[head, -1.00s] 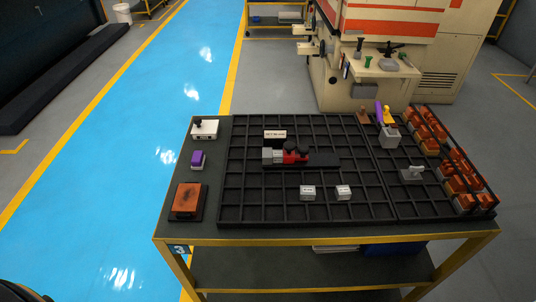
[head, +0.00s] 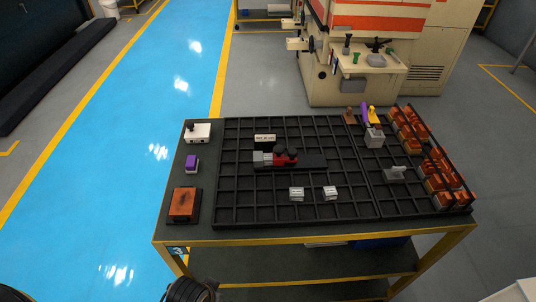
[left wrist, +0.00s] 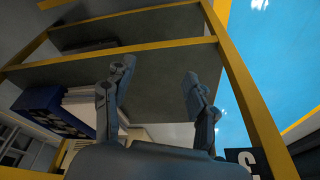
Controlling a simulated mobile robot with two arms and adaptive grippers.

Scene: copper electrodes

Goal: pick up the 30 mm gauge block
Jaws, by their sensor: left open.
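Two small silver-white blocks with dark markings, the left one (head: 297,194) and the right one (head: 330,193), stand apart on the black gridded tray (head: 240,215) in the head view. Their markings are too small to read, so I cannot tell which is 30 mm. A red and black fixture with grey blocks (head: 284,158) lies behind them, beside a small label plate (head: 265,139). My left gripper (left wrist: 158,74) is open and empty in the left wrist view, facing the cart's lower shelves. My right gripper is not in view.
A grey holder (head: 374,138) stands at the back. The cart has yellow edges (head: 320,238).

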